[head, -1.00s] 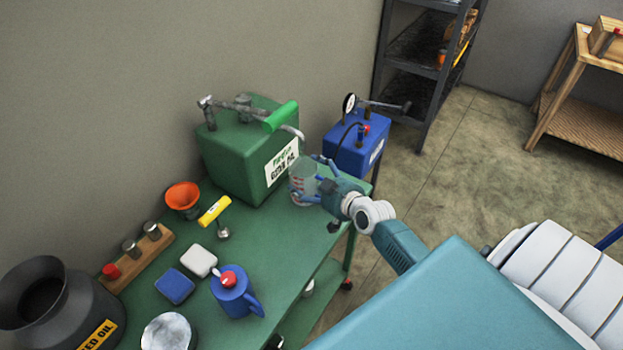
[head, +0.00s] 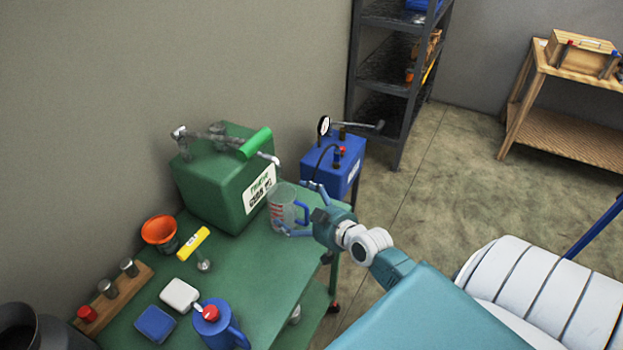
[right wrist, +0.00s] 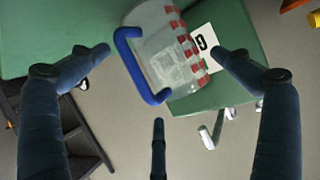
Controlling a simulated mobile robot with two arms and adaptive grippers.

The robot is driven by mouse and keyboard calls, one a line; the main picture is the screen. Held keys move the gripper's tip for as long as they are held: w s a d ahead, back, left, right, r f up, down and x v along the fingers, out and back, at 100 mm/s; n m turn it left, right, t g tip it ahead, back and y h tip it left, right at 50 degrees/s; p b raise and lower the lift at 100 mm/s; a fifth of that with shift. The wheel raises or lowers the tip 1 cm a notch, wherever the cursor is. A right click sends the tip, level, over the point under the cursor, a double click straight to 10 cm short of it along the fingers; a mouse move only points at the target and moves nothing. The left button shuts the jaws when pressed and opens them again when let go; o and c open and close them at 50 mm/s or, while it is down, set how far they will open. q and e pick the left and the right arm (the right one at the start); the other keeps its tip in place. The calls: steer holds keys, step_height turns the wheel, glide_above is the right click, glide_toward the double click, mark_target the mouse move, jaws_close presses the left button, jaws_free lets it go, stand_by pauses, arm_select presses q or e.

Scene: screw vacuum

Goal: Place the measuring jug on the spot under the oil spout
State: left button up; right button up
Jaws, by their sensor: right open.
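The clear measuring jug (head: 283,207) with red marks and a blue handle stands upright on the green table, in front of the green oil tank (head: 205,185). The tank's metal spout (head: 275,160) ends just above the jug in the head view; exact alignment is unclear. The spot beneath is hidden. My right gripper (head: 293,210) is open at the handle side, fingers spread. In the right wrist view, the jug (right wrist: 168,50) and its handle lie ahead between the open fingers (right wrist: 160,78), with visible gaps. My left gripper is not in view.
A blue pump box (head: 330,170) stands behind the gripper. Floor is free right of the table.

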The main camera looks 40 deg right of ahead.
steer(key=v, duration=0.7)
steer(key=shift+b, duration=0.3)
steer(key=shift+s+r, duration=0.1)
